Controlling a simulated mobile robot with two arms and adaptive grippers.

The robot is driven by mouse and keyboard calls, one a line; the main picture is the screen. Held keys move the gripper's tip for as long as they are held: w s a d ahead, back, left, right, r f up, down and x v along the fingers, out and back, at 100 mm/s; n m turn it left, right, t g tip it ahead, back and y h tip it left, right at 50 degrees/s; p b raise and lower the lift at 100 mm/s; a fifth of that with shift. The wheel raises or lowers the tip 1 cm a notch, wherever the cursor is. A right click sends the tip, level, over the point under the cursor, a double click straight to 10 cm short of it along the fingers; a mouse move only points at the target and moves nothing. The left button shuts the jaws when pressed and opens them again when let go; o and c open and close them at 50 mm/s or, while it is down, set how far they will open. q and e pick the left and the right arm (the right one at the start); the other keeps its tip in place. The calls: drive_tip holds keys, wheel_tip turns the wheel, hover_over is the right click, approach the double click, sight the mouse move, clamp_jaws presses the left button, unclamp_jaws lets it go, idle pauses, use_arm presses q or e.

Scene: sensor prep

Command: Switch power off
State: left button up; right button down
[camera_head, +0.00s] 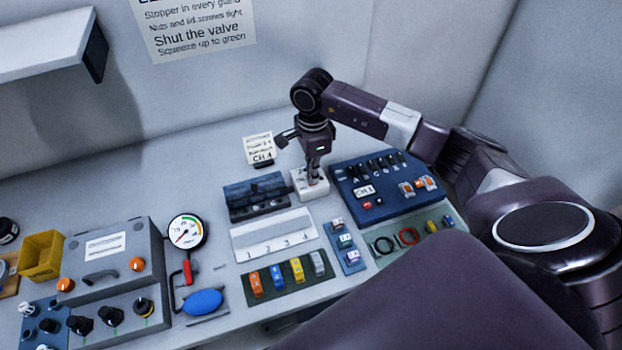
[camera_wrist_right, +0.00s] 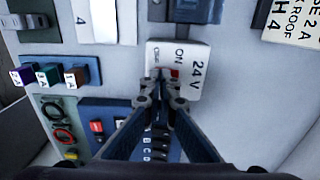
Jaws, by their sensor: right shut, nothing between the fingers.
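A small white box marked 24 V, ON and what looks like OFF stands on the bench in the head view (camera_head: 300,190) and fills the middle of the right wrist view (camera_wrist_right: 192,58). A red part (camera_wrist_right: 174,73) shows on its face between the markings. My right gripper (camera_head: 314,181) points down over the box with its fingers shut and empty. In the right wrist view the closed fingertips (camera_wrist_right: 160,92) lie over the box's lower edge, close to the red part. They partly cover the switch area, and I cannot tell whether they touch it. My left gripper is not in view.
A blue panel (camera_head: 388,205) with switches stands right of the box, and a dark terminal block (camera_head: 256,196) left of it. A CH 4 card (camera_head: 259,149) stands behind. A gauge (camera_head: 187,232), grey case (camera_head: 107,262) and yellow bin (camera_head: 41,256) are farther left.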

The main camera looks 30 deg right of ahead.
drive_tip(key=shift+r+p, duration=1.8)
drive_tip(key=shift+r, duration=1.65)
drive_tip(key=shift+f, duration=0.1)
